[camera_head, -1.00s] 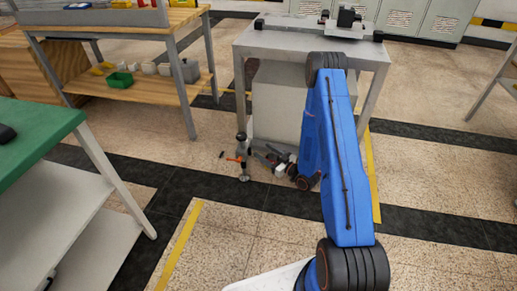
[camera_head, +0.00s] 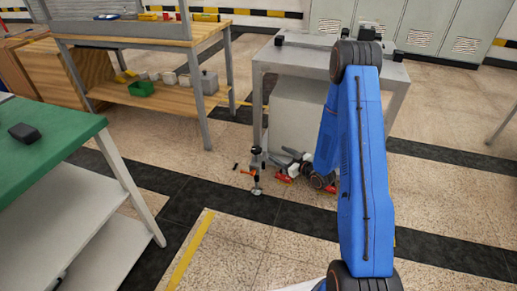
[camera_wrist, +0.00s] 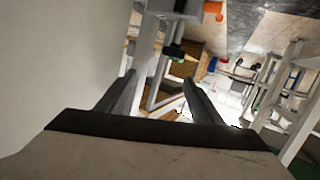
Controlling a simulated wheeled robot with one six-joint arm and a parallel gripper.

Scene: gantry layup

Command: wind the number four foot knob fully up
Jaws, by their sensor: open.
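The grey stand (camera_head: 268,68) has a foot assembly (camera_head: 257,172) at its near left leg, upright, with a dark top and orange parts. Which number it is cannot be read. My gripper (camera_head: 285,158) is low beside it, on its right, apart from it as far as I can tell. In the wrist view my gripper (camera_wrist: 158,95) is open, with nothing between its dark fingers. An orange knob (camera_wrist: 212,10) on a pale leg shows above and beyond the fingers, with a dark piece (camera_wrist: 175,50) lower down.
A pale panel of the stand (camera_head: 298,112) is close to my gripper; a pale surface fills the wrist view's left. A wooden workbench (camera_head: 150,92) with a green bin (camera_head: 140,88) stands at the back left. A green-topped table (camera_head: 60,135) is at the left. The front floor is clear.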

